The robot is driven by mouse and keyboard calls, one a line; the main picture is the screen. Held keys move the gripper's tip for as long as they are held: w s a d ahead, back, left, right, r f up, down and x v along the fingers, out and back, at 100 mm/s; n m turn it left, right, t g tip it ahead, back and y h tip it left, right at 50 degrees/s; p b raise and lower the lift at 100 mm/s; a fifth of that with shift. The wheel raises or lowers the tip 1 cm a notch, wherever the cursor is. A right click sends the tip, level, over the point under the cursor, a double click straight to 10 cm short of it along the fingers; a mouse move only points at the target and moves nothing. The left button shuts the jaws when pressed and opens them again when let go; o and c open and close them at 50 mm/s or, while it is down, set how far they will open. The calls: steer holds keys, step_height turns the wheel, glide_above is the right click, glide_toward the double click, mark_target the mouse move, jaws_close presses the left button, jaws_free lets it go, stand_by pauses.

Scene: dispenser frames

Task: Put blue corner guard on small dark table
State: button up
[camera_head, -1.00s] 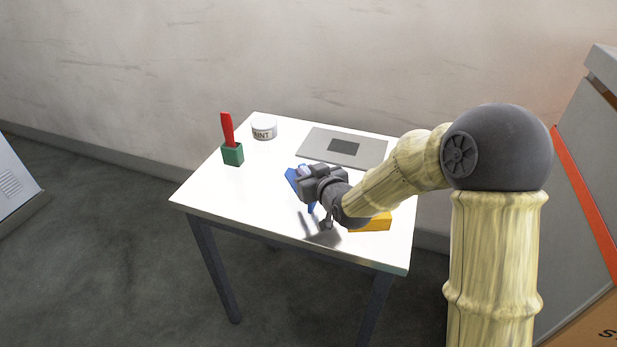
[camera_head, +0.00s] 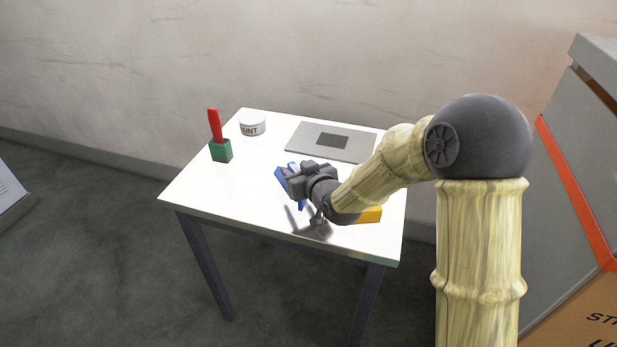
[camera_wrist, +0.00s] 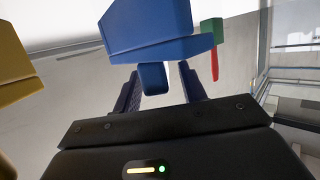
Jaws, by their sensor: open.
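The blue corner guard (camera_head: 280,174) is on the white-topped table with dark legs (camera_head: 205,185), partly hidden behind my gripper (camera_head: 292,180). In the wrist view the blue corner guard (camera_wrist: 150,35) fills the upper middle. A narrower blue part of it reaches between the two dark fingers of my gripper (camera_wrist: 158,72). The fingers are apart, with visible gaps beside that blue part. Whether either finger touches it cannot be told. No separate small dark table can be made out.
A yellow block (camera_head: 370,215) lies close under my wrist. A green holder with a red handle (camera_head: 221,151) and a white paint tub (camera_head: 252,124) stand at the left. A grey plate with a dark patch (camera_head: 305,139) lies at the back. The table's left front is clear.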

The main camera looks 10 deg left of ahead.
steer(key=v, duration=1.2)
steer(key=shift+p, duration=0.4)
steer(key=shift+w, duration=0.1)
